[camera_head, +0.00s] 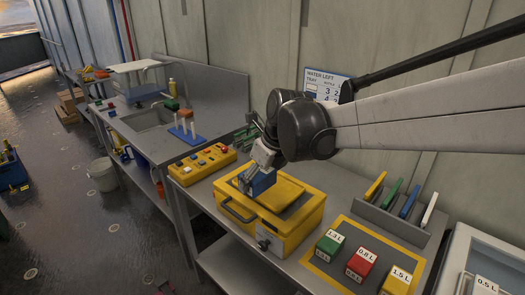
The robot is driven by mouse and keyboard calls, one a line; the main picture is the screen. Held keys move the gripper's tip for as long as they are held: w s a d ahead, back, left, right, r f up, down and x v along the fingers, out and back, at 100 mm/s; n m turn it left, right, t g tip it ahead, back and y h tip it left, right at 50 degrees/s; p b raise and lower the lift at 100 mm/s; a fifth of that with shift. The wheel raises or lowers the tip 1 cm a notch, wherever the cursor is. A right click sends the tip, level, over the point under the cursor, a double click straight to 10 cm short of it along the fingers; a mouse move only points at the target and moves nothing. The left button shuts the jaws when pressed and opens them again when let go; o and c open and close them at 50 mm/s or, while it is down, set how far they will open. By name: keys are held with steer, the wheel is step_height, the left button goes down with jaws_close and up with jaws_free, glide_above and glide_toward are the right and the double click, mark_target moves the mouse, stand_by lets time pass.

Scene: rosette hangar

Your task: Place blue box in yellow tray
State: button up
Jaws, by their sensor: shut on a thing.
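My gripper (262,164) is shut on a small blue box (258,183). It holds the box over the left part of a yellow tray-like container (283,241) with a dark handle on its front left side. Whether the blue box touches the container cannot be told from this view. My wrist and the box hide part of the container's inside and back edge.
A yellow panel (203,165) with coloured blocks or buttons lies to the left. Labelled green (330,243), red (360,262) and yellow (397,281) blocks stand at the right. Behind them is a grey rack (392,220) with coloured upright pieces. A wall stands close behind.

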steer(key=shift+w+a+r, duration=0.1)
steer(key=shift+w+a, duration=0.1)
steer(key=shift+w, duration=0.4)
steer(key=p, duration=0.1)
glide_above(277, 192)
steer(key=f, duration=0.6)
steer(key=shift+s+d+f, duration=0.3)
steer(key=shift+s+d, duration=0.05)
steer(key=shift+d, duration=0.05)
steer(key=shift+f, duration=2.1)
steer(key=shift+f, duration=0.2)
steer(key=o, duration=1.3)
steer(key=shift+o, duration=0.2)
steer(key=shift+r, duration=0.2)
